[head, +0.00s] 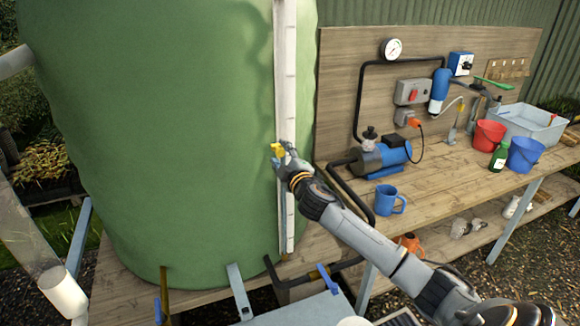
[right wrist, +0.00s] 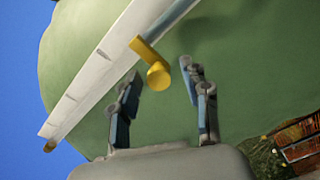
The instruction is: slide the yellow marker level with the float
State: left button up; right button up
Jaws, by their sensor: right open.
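The yellow marker (head: 278,149) sits at the white gauge strip (head: 286,70) on the front of the green tank (head: 160,130). In the right wrist view the marker (right wrist: 158,76) has a round knob on a short arm, beside the white strip (right wrist: 95,80) and a grey-blue tube (right wrist: 180,15). My right gripper (head: 286,153) is at the marker. Its fingers (right wrist: 160,70) are open, one on each side of the knob, with visible gaps. I cannot make out the float in either view. My left gripper is not in view.
A wooden bench (head: 440,190) to the right holds a blue pump (head: 382,155), a blue mug (head: 389,200), red (head: 488,135) and blue (head: 524,154) buckets and a green bottle (head: 499,157). Dark pipes run near the strip's foot. A clear tube with a white cup (head: 64,292) stands left.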

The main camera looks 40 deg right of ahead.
jog(key=v, duration=1)
jog(key=shift+s, duration=0.35)
jog(key=s+d+f+m+g+b, duration=0.1)
jog(key=s+f+g, duration=0.15)
jog(key=f, duration=1.35)
jog(key=s+d+f+m+g+b, duration=0.15)
jog(key=f+g, duration=0.25)
jog(key=f, duration=1.2)
jog(key=s+a+f+m+g+y+b, duration=0.1)
jog(key=s+a+f+g, duration=0.1)
jog(key=s+f, duration=0.7)
jog(key=s+a+f+m+g+y+b, duration=0.1)
jog(key=s+a+f+g, duration=0.3)
jog(key=f, duration=0.9)
jog(key=s+a+f+m+g+b, duration=0.1)
jog(key=s+a+f, duration=0.3)
jog(key=s, duration=0.7)
jog(key=s+a+f+m+g+y+b, duration=0.1)
jog(key=s+a+f, duration=0.3)
jog(key=s+f, duration=0.4)
jog(key=s+a+f+m+g+y, duration=0.1)
jog(key=s+a+f, duration=0.4)
jog(key=s, duration=0.9)
notch_tip(320, 180, down, 2)
jog(key=shift+s+g+b, duration=0.2)
jog(key=shift+g+b, duration=0.2)
jog(key=shift+g, duration=0.05)
